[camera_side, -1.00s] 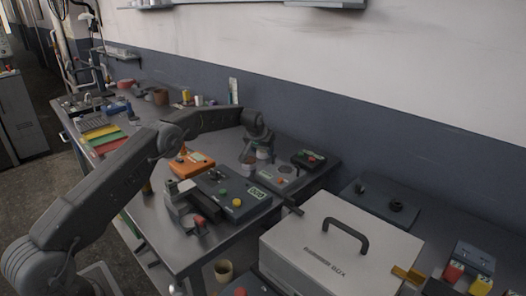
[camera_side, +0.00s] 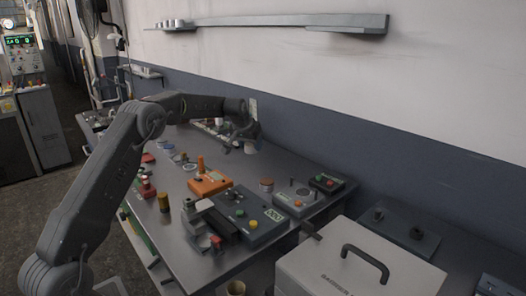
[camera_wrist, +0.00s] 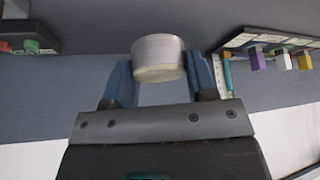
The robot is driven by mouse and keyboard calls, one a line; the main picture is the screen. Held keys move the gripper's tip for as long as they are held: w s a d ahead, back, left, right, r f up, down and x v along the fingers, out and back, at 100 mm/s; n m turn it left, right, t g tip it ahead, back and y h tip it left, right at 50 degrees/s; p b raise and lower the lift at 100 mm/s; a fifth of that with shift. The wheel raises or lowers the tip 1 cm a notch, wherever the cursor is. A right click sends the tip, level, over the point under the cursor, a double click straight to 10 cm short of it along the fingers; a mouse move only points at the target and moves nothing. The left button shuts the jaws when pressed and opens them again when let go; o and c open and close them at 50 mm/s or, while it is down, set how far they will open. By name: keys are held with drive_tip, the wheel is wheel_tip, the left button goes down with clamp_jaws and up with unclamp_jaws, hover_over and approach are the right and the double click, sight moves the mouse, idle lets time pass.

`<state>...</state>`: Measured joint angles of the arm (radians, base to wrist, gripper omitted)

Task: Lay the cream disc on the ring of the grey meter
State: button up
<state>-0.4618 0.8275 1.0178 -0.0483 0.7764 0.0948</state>
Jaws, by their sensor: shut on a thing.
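My gripper (camera_side: 243,138) is raised above the far side of the bench, and its wrist view also shows it (camera_wrist: 160,82). It is shut on the cream disc (camera_wrist: 158,57), a short pale cylinder with a ribbed side, held between the two blue fingers. In the side view the disc (camera_side: 250,148) is a small pale patch under the gripper.
A pale cylinder with a reddish top (camera_side: 266,184) stands left of the meter. A black box with coloured buttons (camera_side: 326,182) stands behind it to the right. A dark box with yellow and green knobs (camera_side: 252,216) and an orange box (camera_side: 209,184) are nearer left.

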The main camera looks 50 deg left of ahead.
drive_tip(key=shift+s+d+r, duration=0.1)
drive_tip(key=shift+d+r, duration=0.05)
drive_tip(key=shift+r, duration=0.05)
drive_tip(key=w+d+m+h, duration=0.2)
drive_tip(key=w+d+m, duration=0.1)
drive_tip(key=d, duration=1.8)
approach(305, 190)
drive_tip(key=shift+w+x, duration=0.15)
drive_tip(key=shift+x, duration=1.1)
drive_tip(key=shift+w+x, duration=0.15)
drive_tip(key=shift+x, duration=1.1)
drive_tip(key=shift+d+f, duration=0.1)
drive_tip(key=shift+f, duration=0.25)
drive_tip(key=shift+s+f, duration=0.1)
drive_tip(key=shift+f, duration=0.15)
